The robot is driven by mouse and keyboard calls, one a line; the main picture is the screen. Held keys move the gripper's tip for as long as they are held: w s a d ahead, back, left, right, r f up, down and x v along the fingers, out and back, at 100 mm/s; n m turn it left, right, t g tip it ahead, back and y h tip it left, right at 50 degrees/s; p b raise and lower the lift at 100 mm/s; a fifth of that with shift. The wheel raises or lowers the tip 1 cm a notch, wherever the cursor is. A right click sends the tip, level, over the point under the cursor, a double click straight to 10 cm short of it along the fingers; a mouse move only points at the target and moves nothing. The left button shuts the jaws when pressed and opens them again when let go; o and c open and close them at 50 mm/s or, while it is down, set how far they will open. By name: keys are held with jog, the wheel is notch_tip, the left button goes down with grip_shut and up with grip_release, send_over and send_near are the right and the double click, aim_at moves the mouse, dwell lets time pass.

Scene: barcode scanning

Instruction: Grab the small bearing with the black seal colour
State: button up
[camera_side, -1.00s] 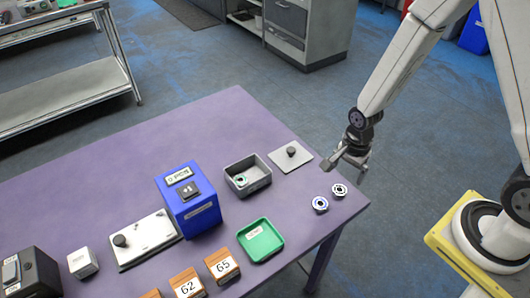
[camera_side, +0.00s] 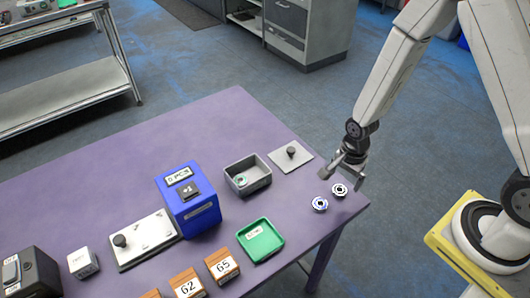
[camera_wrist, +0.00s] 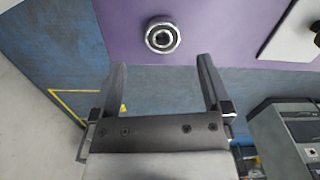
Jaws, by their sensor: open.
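A small bearing with a black seal (camera_side: 339,190) lies flat on the purple table near its right corner. My gripper (camera_side: 341,176) is just above and behind the black-sealed bearing in the side view, pointing down. In the wrist view my gripper (camera_wrist: 163,62) has its fingers wide apart with nothing between them. One bearing (camera_wrist: 163,36) with a dark ring shows ahead of the fingertips, roughly centred between them; the other is out of that view.
A grey bin (camera_side: 248,186) holds a bearing with a greenish seal. A grey plate with a black knob (camera_side: 291,154), a green tray (camera_side: 260,240) and a blue box (camera_side: 190,205) stand to the left. The table edge is close to the bearings.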

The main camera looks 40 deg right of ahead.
aim_at(340, 189)
jog(key=shift+w+f, duration=0.15)
jog(key=shift+f, duration=2.3)
jog(key=shift+c, duration=0.2)
grip_shut()
jog(key=shift+r, duration=0.1)
notch_tip(340, 189, up, 10)
jog(key=shift+w, duration=0.1)
